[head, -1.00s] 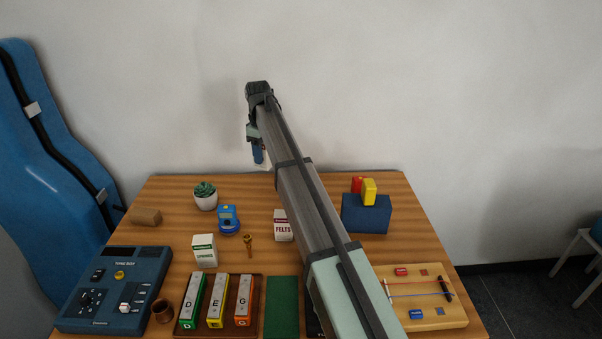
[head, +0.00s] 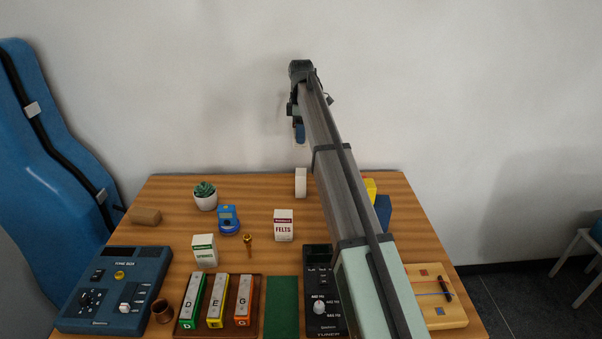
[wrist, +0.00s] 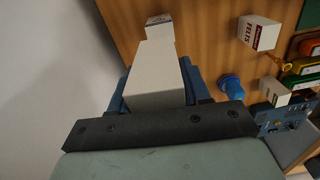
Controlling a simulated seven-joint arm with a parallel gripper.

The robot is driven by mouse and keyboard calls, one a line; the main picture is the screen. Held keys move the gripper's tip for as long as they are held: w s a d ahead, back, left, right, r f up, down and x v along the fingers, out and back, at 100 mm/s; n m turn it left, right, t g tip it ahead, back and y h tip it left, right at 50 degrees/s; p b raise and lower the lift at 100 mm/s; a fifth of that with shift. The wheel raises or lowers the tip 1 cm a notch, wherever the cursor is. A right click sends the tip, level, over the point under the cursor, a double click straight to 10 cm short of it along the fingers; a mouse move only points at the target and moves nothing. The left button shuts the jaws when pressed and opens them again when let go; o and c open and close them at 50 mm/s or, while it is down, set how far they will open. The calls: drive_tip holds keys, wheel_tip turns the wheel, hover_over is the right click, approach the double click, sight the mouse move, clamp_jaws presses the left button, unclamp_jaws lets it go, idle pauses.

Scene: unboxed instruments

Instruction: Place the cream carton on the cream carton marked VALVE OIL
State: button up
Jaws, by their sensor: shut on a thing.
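My gripper (head: 299,133) is raised above the back of the table, in front of the wall. In the wrist view its blue fingers are shut on a plain cream carton (wrist: 155,78). The head view shows almost nothing of this carton behind the fingers. Another pale cream carton (head: 301,182) stands on the table's back part, below my gripper and apart from it. It also shows in the wrist view (wrist: 160,27), just past the end of the held carton and partly covered by it. No VALVE OIL lettering can be read on it from here.
The FELTS carton (head: 284,226) and SPRINGS carton (head: 204,249) stand nearer the front. A blue device (head: 228,219), a potted plant (head: 204,195) and a brown block (head: 145,216) are to the left. A dark blue box (head: 383,212) and yellow block (head: 370,189) are partly behind my arm.

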drive_tip(key=shift+n, duration=0.4)
drive_tip(key=shift+f, duration=0.35)
hover_over(301, 172)
drive_tip(key=shift+w+f, duration=0.1)
drive_tip(key=shift+f, duration=4.55)
drive_tip(key=shift+f, duration=0.1)
drive_tip(key=o, duration=1.1)
wheel_tip(301, 172, up, 12)
drive_tip(key=shift+r, duration=0.1)
